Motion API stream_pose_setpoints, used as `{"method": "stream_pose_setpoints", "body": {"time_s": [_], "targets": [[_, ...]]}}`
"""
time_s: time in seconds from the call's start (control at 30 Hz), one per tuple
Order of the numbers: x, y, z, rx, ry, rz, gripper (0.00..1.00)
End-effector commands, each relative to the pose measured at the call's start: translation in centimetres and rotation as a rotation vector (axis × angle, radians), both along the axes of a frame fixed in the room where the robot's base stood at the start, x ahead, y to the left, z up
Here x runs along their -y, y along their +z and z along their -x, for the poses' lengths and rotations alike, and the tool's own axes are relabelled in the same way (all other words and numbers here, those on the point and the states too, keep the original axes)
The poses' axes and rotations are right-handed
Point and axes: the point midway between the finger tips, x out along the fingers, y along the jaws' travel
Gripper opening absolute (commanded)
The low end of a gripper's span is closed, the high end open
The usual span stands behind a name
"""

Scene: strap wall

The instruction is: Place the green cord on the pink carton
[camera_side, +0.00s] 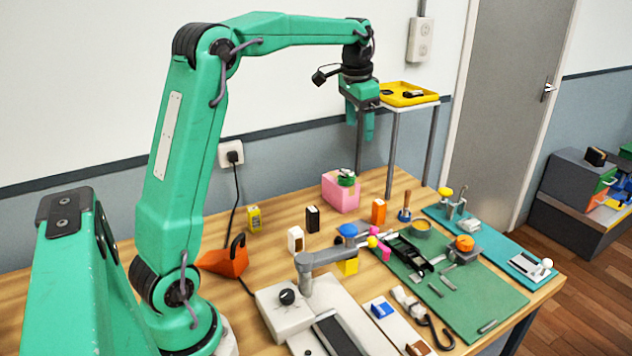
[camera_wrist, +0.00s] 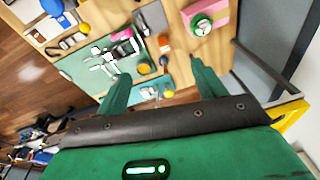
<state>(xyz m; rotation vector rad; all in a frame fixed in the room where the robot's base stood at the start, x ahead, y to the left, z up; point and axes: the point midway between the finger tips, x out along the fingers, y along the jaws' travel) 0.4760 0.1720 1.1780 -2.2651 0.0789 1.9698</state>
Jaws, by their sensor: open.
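The pink carton (camera_side: 340,195) stands on the wooden table towards the back, by the wall. The green cord (camera_side: 346,181), a small round coil with a pale part, rests on top of the carton. In the wrist view the carton (camera_wrist: 217,13) is at the top right, with the cord (camera_wrist: 201,26) against its face from above. My gripper (camera_side: 361,130) is open and empty, pointing down, raised above the carton and apart from the cord. Its two fingers also show in the wrist view (camera_wrist: 160,82), spread wide.
A tall stand with a yellow tray (camera_side: 408,93) rises behind and right of the carton. An orange block (camera_side: 379,211) and a black block (camera_side: 312,218) stand nearby. A green mat (camera_side: 490,306) with tools lies to the right. Bare table lies left of the carton.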

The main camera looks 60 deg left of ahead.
Motion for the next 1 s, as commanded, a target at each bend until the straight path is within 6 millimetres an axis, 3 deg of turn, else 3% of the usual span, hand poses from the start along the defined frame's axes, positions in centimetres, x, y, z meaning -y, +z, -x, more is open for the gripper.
{"method": "stream_pose_setpoints", "body": {"time_s": [0.2, 0.47, 0.77, 1.0], "targets": [[4.5, 1.9, 3.9, 0.064, 0.019, -0.005, 0.69], [8.9, 2.4, 9.1, 0.137, 0.044, 0.002, 0.69], [13.0, 1.2, 15.5, 0.223, 0.071, 0.024, 0.69], [15.4, -1.3, 20.6, 0.289, 0.093, 0.052, 0.69]]}}
